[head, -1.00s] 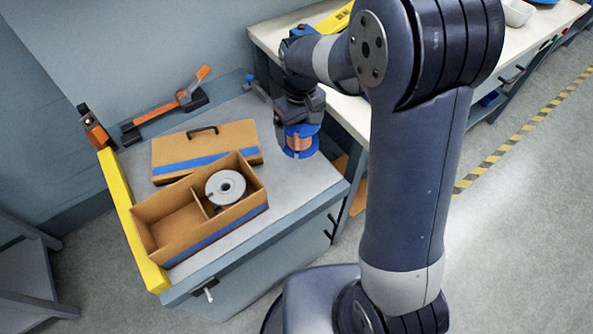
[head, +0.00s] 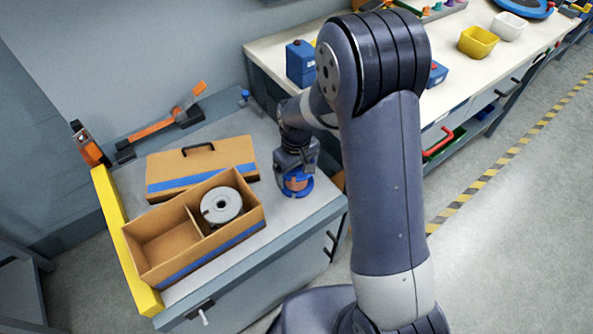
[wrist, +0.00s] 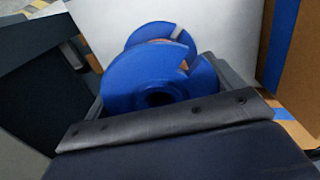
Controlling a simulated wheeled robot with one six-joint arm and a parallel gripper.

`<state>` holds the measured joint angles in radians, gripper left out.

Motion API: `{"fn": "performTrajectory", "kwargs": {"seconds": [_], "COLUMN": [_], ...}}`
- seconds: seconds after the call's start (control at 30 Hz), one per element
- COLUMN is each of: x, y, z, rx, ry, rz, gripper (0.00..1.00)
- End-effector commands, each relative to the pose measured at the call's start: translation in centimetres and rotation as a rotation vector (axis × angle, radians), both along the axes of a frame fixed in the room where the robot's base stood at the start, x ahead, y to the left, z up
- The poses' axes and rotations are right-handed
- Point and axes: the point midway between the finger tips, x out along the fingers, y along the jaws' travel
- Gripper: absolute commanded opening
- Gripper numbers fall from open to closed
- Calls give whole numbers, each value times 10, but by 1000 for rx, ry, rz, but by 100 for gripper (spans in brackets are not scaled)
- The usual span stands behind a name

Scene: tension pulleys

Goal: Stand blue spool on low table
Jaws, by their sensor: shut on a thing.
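The blue spool (head: 297,185) has blue flanges and a copper-coloured winding. It is upright at the right side of the low table (head: 290,215), which has a grey top. My gripper (head: 296,170) is shut on it from above and hides its upper part. In the wrist view the spool (wrist: 150,82) sits between the jaws, with its notched upper flange facing the camera. The lower flange is at the tabletop or just above it; I cannot tell if it touches.
A divided cardboard box (head: 165,245) with a grey spool (head: 221,205) stands to the left. Its lid (head: 200,170) lies behind it. An orange clamp tool (head: 155,128) is at the back. A yellow strip (head: 125,240) edges the left side. A workbench (head: 460,85) stands at the right.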

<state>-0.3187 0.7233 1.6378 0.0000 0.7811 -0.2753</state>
Motion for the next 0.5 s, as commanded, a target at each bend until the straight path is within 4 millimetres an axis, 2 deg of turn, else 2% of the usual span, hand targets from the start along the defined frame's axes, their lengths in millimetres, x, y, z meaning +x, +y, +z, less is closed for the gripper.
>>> {"fn": "performTrajectory", "kwargs": {"seconds": [0.37,0.4,0.5], "x": [1,0,0], "y": [0,0,0], "z": [-6,-5,-5], "rx": [1,1,1], "ry": [-3,-1,-1], "rz": [0,0,0], "gripper": [42,90,98]}}
